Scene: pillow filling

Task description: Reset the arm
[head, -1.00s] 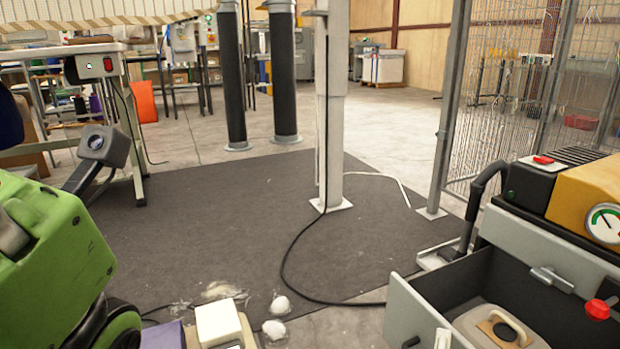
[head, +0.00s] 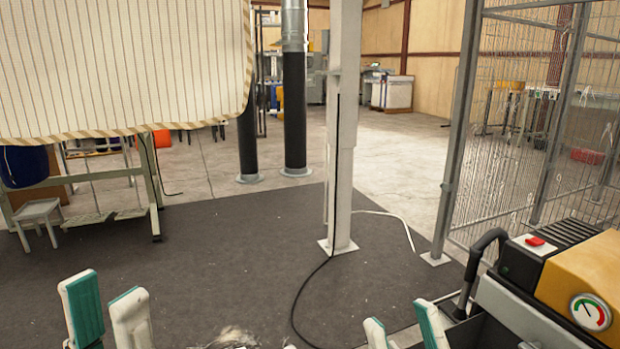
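My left gripper (head: 107,306) shows at the bottom left of the head view. Its two white and teal fingers point up and stand apart with nothing between them. My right gripper (head: 403,328) shows at the bottom right of centre, with its two fingertips also apart and empty. The lower parts of both grippers and both arms are cut off by the bottom edge.
A striped cream cloth (head: 120,75) with a corded edge hangs at the upper left. A pale post (head: 342,160) stands on the dark mat (head: 230,255). A yellow and black machine with a gauge (head: 590,312) is at the lower right, beside a wire fence (head: 520,130). Mid-floor is open.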

